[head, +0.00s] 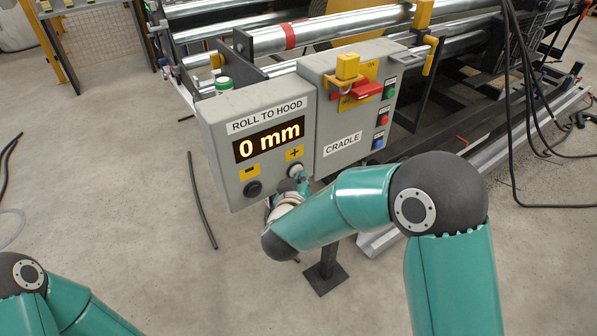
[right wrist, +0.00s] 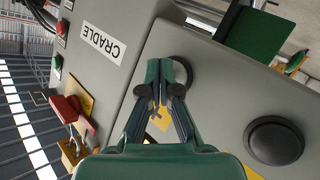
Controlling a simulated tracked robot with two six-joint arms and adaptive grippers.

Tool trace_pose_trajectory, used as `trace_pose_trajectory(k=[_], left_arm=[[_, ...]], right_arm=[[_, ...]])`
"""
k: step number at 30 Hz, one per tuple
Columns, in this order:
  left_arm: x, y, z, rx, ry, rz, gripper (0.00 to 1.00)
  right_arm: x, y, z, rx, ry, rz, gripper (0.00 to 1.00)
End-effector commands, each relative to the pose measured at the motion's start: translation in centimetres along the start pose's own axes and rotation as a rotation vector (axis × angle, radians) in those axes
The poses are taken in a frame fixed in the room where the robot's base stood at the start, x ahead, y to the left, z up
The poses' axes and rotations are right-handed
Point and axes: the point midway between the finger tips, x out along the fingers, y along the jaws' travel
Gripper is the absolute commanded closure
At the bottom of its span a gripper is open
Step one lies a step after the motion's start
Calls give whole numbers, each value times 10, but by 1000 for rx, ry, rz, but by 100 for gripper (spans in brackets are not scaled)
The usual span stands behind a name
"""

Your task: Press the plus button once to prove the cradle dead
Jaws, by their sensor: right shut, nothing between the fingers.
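The grey ROLL TO HOOD box (head: 222,130) has a lit display (head: 268,141) reading "0 mm". The plus button (head: 296,169) sits at its lower right under a yellow plus label (head: 295,153). My right gripper (head: 302,182) is shut and empty, with its tips at the plus button. In the right wrist view the closed fingertips (right wrist: 168,65) overlap the button's dark ring (right wrist: 186,68) and hide most of it. I cannot tell whether they touch it. The dark minus button (head: 253,188) also shows in the right wrist view (right wrist: 274,140). My left gripper is out of view.
The CRADLE box (head: 328,120) adjoins on the right, with a red handle (head: 357,90), a yellow padlock (head: 347,66), and green, red and blue buttons (head: 384,119). Metal rollers (head: 310,32) lie behind.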

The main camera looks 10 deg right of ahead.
Motion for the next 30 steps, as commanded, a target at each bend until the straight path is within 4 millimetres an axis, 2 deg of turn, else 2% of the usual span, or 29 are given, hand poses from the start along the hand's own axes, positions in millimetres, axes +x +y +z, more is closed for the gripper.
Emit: trace_pose_trajectory(k=[14,30], left_arm=[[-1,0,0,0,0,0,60],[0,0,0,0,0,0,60]], right_arm=[[1,-1,-2,0,2,0,100],[-10,8,7,1,1,1,100]])
